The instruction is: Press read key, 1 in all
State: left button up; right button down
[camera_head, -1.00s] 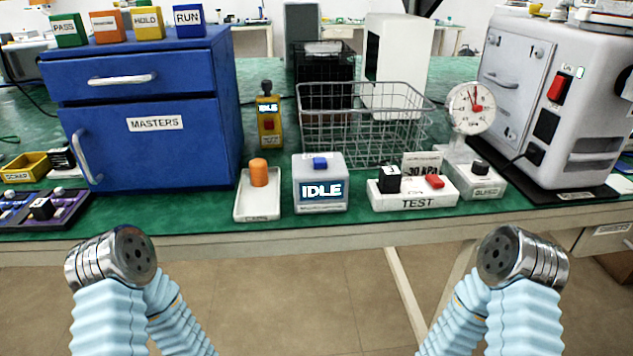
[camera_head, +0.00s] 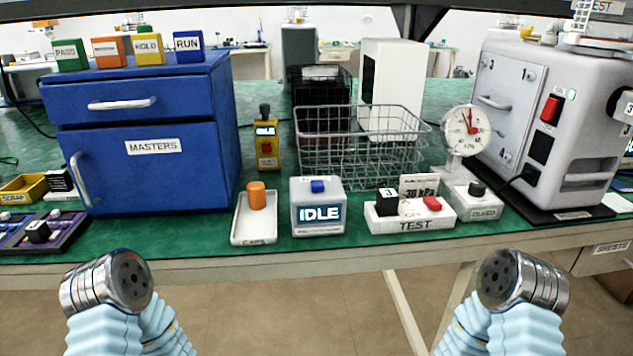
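A small white box (camera_head: 318,220) stands near the table's front edge, left of the middle. Its screen (camera_head: 319,215) reads IDLE, and a blue key (camera_head: 318,186) sits on its top. The print under the screen is too small to read. Nothing touches the box or the key. A slim yellow device (camera_head: 266,148) behind it also has a lit screen, with a red button below. My two arms show at the lower left and lower right as metal joints with pale blue sleeves, short of the table edge. Neither gripper's fingers show.
A white tray (camera_head: 240,236) with an orange-capped piece is left of the box. A TEST stand (camera_head: 385,225) and a dial gauge (camera_head: 468,132) are to its right. A wire basket (camera_head: 350,172) stands behind. A blue cabinet (camera_head: 180,168) and a grey machine (camera_head: 575,85) flank the area.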

aim_at(315, 186)
jog(key=k+u, duration=0.2)
jog(key=u, duration=0.15)
jog(key=k+u, duration=0.35)
jog(key=i+l, duration=0.05)
jog(key=i, duration=0.05)
